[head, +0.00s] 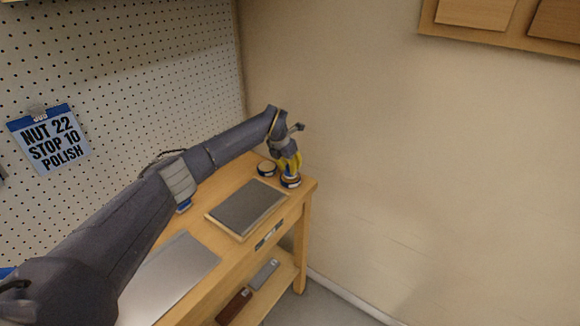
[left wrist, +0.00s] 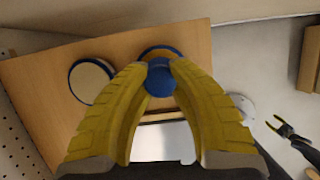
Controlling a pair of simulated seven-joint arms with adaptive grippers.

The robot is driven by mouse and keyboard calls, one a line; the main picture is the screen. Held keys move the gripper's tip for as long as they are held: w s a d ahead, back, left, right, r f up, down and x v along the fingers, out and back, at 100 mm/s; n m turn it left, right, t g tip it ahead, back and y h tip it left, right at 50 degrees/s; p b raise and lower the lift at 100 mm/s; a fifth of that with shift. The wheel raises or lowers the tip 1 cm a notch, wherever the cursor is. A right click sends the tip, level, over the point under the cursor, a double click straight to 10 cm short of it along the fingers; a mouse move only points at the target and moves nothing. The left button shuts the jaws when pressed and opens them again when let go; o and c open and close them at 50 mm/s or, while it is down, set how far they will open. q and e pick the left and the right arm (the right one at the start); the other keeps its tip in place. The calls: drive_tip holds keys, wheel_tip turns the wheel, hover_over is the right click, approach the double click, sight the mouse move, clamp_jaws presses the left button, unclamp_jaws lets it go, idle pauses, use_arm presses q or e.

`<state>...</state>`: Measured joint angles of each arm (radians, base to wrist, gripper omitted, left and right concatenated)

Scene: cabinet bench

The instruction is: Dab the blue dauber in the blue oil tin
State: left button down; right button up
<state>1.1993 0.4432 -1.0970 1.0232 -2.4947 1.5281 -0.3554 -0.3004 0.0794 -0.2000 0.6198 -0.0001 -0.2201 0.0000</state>
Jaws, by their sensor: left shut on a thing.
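My left gripper (head: 288,168) is at the far end of the bench. In the left wrist view its yellow fingers (left wrist: 159,68) are shut on the blue dauber (left wrist: 160,82), whose round blue end shows between the tips. A tin with a blue rim (left wrist: 152,50) lies directly behind the dauber in that view. In the head view this tin (head: 290,182) is under the fingertips; whether the dauber touches it is hidden. A second blue-rimmed tin with a pale top (left wrist: 91,82) stands beside it, also in the head view (head: 266,169). My right gripper (left wrist: 278,126) looks small and open, far off.
A dark grey pad in a wooden frame (head: 249,207) lies on the wooden bench (head: 212,188) in front of the tins. A silver sheet (head: 175,275) is nearer. The pegboard (head: 150,60) and beige wall (head: 400,170) bound the corner. A lower shelf holds tools.

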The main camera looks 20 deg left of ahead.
use_arm(q)
drive_tip(key=shift+f, duration=0.35)
idle(0.7)
drive_tip(key=shift+r, duration=3.55)
